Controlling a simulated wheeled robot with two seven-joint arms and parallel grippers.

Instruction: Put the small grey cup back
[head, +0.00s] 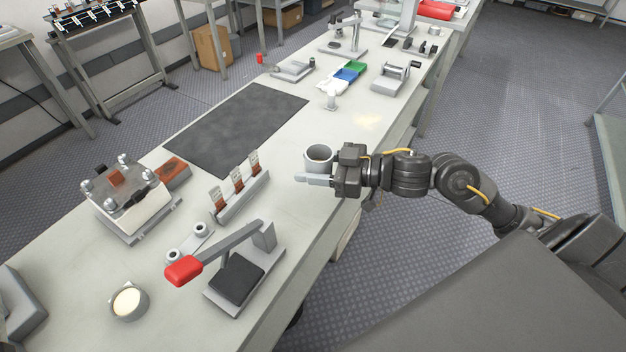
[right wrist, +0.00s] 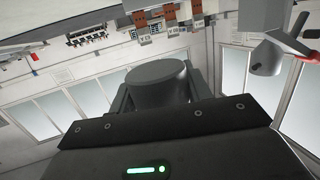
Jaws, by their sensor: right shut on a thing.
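The small grey cup (head: 319,155) is upright between the fingers of my right gripper (head: 313,168), near the right edge of the bench. The gripper is shut on it; some dark content shows inside. In the right wrist view the cup (right wrist: 160,84) fills the space between the fingers (right wrist: 160,97). I cannot tell whether its base touches the bench. A grey plate with two small rings (head: 190,241) lies empty-looking to the lower left of the gripper. My left gripper is not in view.
A red-handled lever press (head: 183,270) and a slotted rack with brown-and-white pieces (head: 240,197) stand at the lower left. A round dish with cream content (head: 127,301) is farther left. A dark mat (head: 235,128) lies behind. Bench (head: 290,215) between rack and gripper is clear.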

